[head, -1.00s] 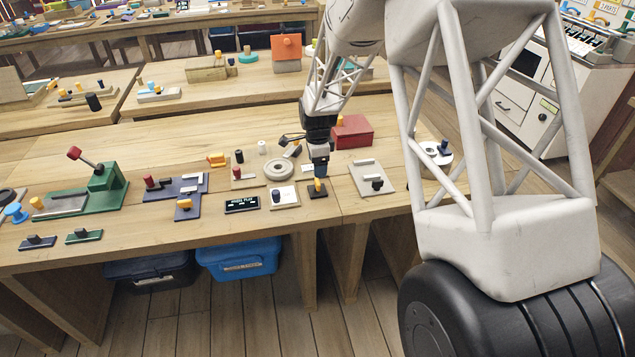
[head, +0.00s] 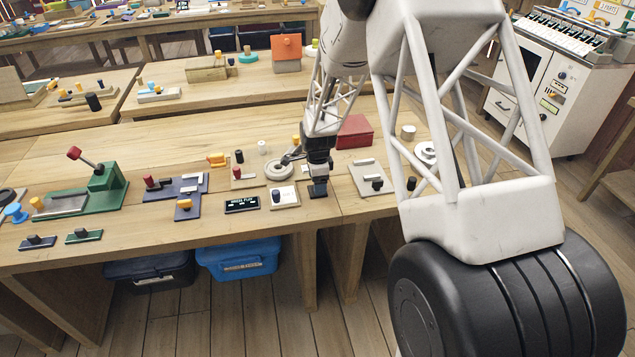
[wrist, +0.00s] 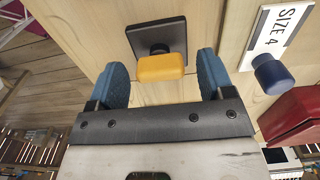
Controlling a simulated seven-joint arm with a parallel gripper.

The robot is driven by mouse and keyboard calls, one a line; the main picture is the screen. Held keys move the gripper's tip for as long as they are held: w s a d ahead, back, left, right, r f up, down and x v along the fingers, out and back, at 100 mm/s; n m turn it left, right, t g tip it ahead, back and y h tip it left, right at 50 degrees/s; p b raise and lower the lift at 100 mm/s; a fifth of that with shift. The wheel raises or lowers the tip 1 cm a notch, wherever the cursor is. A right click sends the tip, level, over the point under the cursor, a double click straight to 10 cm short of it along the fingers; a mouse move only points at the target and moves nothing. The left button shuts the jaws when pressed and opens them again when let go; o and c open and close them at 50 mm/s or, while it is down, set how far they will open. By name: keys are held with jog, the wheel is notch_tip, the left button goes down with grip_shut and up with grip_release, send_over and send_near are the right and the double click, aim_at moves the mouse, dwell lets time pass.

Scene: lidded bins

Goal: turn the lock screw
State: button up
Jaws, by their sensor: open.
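The lock screw, a yellow knob (wrist: 161,67), stands on a small black square plate (wrist: 150,36) in the wrist view. The plate's dark edge shows in the head view (head: 318,194), where my gripper hides the knob. My gripper (wrist: 163,80) is open, with one blue finger on each side of the knob. In the wrist view gaps show between the knob and both fingers. In the head view my gripper (head: 318,184) points down just over the plate, low above the table.
A red box (head: 354,132) stands behind.

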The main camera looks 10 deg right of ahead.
jog(key=shift+f, duration=0.3)
jog(key=c, duration=0.9)
